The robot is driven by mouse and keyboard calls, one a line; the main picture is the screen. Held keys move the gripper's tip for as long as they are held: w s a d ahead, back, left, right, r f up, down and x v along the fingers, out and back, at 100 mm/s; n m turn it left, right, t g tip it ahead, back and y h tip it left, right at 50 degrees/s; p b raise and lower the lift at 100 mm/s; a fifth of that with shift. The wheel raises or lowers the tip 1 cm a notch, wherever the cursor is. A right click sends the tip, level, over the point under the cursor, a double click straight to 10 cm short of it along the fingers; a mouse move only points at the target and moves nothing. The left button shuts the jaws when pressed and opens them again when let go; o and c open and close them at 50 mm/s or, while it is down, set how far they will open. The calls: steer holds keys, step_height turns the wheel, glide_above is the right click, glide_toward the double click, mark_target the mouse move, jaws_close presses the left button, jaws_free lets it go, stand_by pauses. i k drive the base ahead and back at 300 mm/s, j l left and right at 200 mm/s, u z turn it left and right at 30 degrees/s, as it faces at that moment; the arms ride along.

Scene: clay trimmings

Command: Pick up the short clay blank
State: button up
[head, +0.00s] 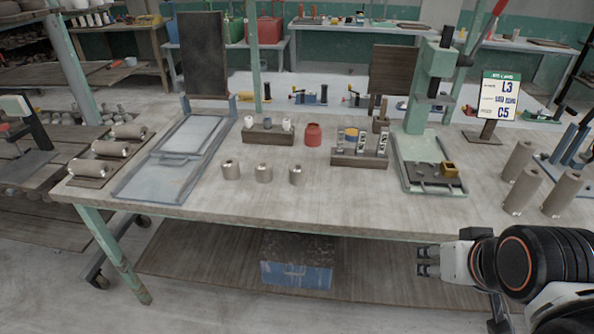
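Three upright grey-brown clay cylinders stand at the table's right end: a rear one (518,161), a front left one (522,191) and a front right one (562,195). They look close in height, and I cannot tell which is the short blank. Three much smaller pale, shiny cylinders, left (231,171), middle (264,173) and right (297,175), stand in a row near the table's middle; their material is unclear. My gripper (425,261) is in front of the table at lower right, pointing left, away from all of these. Its finger opening is too small to judge.
A wooden rack (360,158), red jar (312,134) and sign (500,97) stand nearby. Clay cylinders (120,149) lie at left. The table's front middle is clear.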

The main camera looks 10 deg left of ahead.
mark_target(262, 168)
steer(key=i+j+u, duration=0.25)
steer(key=i+j, duration=0.2)
steer(key=i+j+u, duration=0.25)
steer(key=i+j, duration=0.3)
